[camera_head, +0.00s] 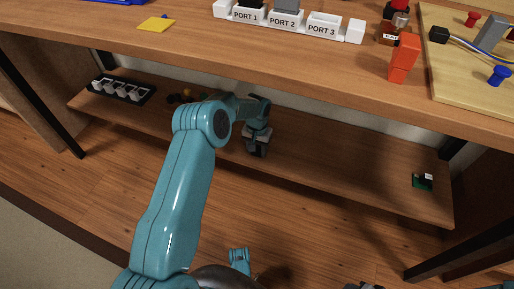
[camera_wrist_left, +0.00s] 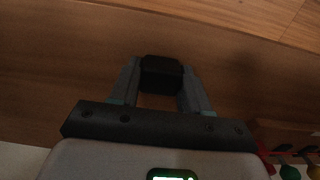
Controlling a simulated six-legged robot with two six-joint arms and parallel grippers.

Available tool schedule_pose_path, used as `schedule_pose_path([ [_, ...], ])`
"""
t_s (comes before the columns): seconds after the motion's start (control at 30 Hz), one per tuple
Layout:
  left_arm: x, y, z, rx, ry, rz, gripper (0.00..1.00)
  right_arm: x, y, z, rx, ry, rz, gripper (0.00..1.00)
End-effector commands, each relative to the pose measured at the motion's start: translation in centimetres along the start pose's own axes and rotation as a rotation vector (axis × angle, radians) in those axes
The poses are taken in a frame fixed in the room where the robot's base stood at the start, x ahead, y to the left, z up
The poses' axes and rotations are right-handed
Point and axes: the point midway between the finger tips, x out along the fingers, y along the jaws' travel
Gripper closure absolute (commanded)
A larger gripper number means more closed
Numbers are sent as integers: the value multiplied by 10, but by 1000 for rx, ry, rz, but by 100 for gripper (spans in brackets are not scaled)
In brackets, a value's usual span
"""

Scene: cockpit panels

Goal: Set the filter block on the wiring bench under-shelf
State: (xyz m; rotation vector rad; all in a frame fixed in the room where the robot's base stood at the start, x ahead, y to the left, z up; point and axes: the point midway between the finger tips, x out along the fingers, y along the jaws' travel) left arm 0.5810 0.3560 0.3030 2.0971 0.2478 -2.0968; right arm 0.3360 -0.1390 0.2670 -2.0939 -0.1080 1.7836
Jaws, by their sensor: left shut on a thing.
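The filter block is a small black block (camera_wrist_left: 160,74), held between the two fingers of my left gripper (camera_wrist_left: 158,88) in the left wrist view. In the head view my left gripper (camera_head: 257,147) reaches under the bench top, over the middle of the wooden under-shelf (camera_head: 340,167). The block is dark and small there, partly hidden by the gripper. I cannot tell whether it touches the shelf. A dark piece at the bottom edge of the head view seems to be my right gripper (camera_head: 364,286), mostly cut off.
A black rack with white cups (camera_head: 122,91) stands on the shelf's left end. A green circuit piece (camera_head: 422,181) is at the right end. The shelf between gripper and circuit piece is clear. The bench top (camera_head: 190,50) overhangs.

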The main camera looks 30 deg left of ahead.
Motion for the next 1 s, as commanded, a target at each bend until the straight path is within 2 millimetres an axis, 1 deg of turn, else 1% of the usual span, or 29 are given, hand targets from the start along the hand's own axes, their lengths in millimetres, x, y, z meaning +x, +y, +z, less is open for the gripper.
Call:
schedule_pose_path([
  [0.03, 2, 0, 0, 0, 0, 0, 94, 2, 0, 0, 0, 0, 0, 57],
  [0.07, 1, 0, 0, 0, 0, 0, 47, 1, 0, 0, 0, 0, 0, 57],
  [0.1, 1, 0, 0, 0, 0, 0, 34, 0, 0, 0, 0, 0, 0, 57],
  [0.13, 1, 0, 0, 0, 0, 0, 24, 0, 0, 0, 0, 0, 0, 57],
  [0.43, 1, 0, 0, 0, 0, 0, 24, 1, 0, 0, 0, 1, 0, 57],
  [0.57, 1, 0, 0, 0, 0, 0, 24, 1, 0, -7, -5, 22, -1, 57],
  [0.6, -5, 0, 0, 0, 1, 0, 24, -2, -1, -9, -5, 28, -1, 57],
  [0.67, -16, 0, 0, 0, 2, 0, 24, -8, -3, -5, -3, 14, 0, 57],
  [0.9, -62, 0, -1, 0, 2, 0, 24, -31, -10, 9, 9, -41, 1, 57],
  [1.0, -73, 0, 0, 1, 1, 0, 24, -35, -12, 13, 12, -55, 2, 57],
])
